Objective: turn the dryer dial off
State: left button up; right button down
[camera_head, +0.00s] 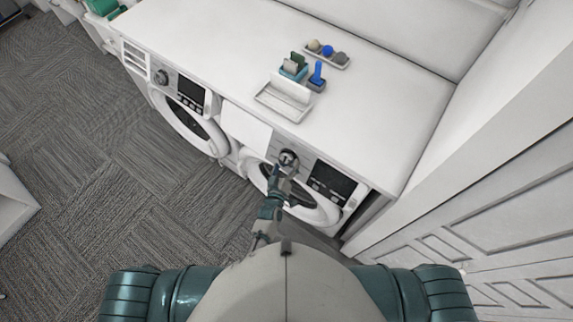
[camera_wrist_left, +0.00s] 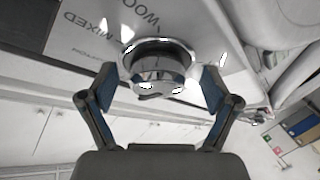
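The dryer dial (camera_head: 288,157) is a round chrome knob on the front panel of the right-hand machine (camera_head: 332,183). In the left wrist view the dial (camera_wrist_left: 158,68) is large and close, with printed words on the panel around it. My left gripper (camera_head: 282,172) is at the dial in the head view. In the left wrist view its two fingers (camera_wrist_left: 158,90) stand apart on either side of the dial; I cannot tell whether their pads touch it. The dial's pointer position cannot be made out. My right gripper is not in view.
A second machine (camera_head: 185,100) with its own dial (camera_head: 161,77) stands to the left. The white countertop (camera_head: 225,45) above holds a white tray (camera_head: 285,99), a blue brush (camera_head: 317,75) and a small tray (camera_head: 326,56). A white panelled door (camera_head: 500,215) is at the right. Carpet (camera_head: 90,150) is clear at left.

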pick_arm(q)
jog(key=shift+w+r, duration=0.1)
jog(key=shift+s+a, duration=0.1)
jog(key=shift+s, duration=0.1)
jog(key=v, duration=1.1)
jog(key=shift+s, duration=0.35)
jog(key=s+a+f+m+g+b, duration=0.15)
jog(key=s+f, duration=0.25)
jog(key=f, duration=0.6)
jog(key=s+a+f+m+g+y+b, duration=0.1)
jog(key=s+a+f+g, duration=0.2)
jog(key=f, duration=0.7)
jog(key=s+a+f+m+g+b, duration=0.1)
jog(key=s+f+m+g+b, duration=0.3)
jog(key=f, duration=0.7)
jog(key=s+a+f+g+y, duration=0.1)
jog(key=s+a+f+g, duration=0.2)
jog(key=s+a+f, duration=0.5)
jog(key=s+a+f+g+y, duration=0.2)
jog(key=s+a+f, duration=0.6)
jog(key=s, duration=0.6)
jog(key=shift+s+f+g+b, duration=0.3)
jog(key=shift+f+g+b, duration=0.15)
jog(key=shift+f+g, duration=0.1)
